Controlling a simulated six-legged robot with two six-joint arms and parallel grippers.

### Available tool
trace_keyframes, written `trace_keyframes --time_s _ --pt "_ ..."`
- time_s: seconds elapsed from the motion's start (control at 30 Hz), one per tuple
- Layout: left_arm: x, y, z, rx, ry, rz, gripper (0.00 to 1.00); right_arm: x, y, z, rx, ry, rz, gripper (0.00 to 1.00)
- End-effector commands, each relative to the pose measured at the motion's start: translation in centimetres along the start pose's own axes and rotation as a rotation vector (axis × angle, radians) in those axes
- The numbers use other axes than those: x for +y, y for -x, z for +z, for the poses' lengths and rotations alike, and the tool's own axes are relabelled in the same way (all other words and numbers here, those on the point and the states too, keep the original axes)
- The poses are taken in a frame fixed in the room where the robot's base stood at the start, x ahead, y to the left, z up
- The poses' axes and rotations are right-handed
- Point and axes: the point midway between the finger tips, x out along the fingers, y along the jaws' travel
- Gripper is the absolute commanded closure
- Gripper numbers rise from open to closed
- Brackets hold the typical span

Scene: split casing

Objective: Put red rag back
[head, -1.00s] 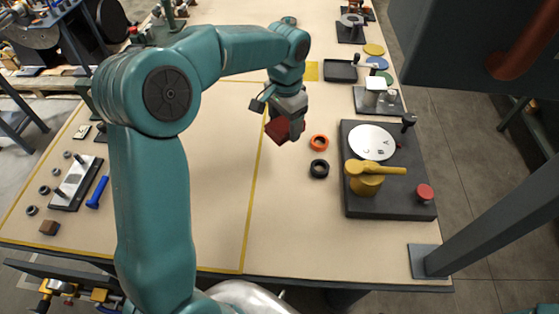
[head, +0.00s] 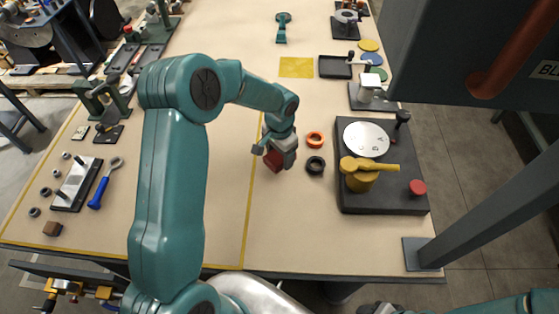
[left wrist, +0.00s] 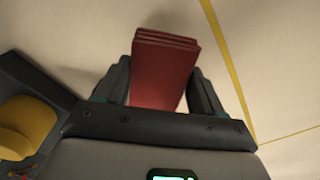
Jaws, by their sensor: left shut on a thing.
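The red rag (head: 273,161), a folded dark-red stack, is held in my left gripper (head: 274,154) over the middle of the table, beside the yellow line. In the left wrist view the rag (left wrist: 163,75) stands between the two dark fingers of the gripper (left wrist: 163,88), which are shut on it. I cannot tell whether its lower edge touches the table. A flat yellow square (head: 296,67) lies bare on the table farther back. Of my right arm, only a teal link and some dark parts show at the bottom right; its jaws cannot be made out.
An orange ring (head: 314,139) and a black ring (head: 315,165) lie just right of the rag. A dark base plate (head: 388,200) with a white disc and yellow handle is farther right. A black tray (head: 335,67) sits beside the yellow square. The table's near middle is clear.

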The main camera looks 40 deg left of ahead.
Motion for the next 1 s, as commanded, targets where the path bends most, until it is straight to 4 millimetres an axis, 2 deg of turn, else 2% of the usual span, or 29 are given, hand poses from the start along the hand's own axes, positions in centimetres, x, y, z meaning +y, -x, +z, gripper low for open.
trace_keyframes --time_s 0.1,0.23,0.67,0.7,0.77,1.0 --pt "0.0 -2.0 0.1 -0.005 0.000 0.003 0.61 -0.1 0.3 0.0 0.000 0.000 0.000 0.57" --pt "-0.1 -3.7 0.0 -0.002 0.000 0.002 0.61 -0.2 0.5 0.0 0.000 0.000 0.000 0.57" --pt "-0.1 -4.5 0.0 0.000 0.000 0.001 0.61 0.0 -0.1 0.0 0.000 0.000 0.000 0.57" --pt "-0.1 -4.4 0.0 0.000 0.000 0.001 0.26 0.0 0.0 0.0 0.000 0.000 0.000 0.57" --pt "-0.1 -4.4 0.0 -0.001 0.000 0.001 0.07 0.0 0.1 0.0 0.000 0.000 0.000 0.57" --pt "-0.1 -4.4 0.0 -0.001 0.000 0.001 0.07 0.0 0.1 0.0 0.000 0.000 0.000 0.57"
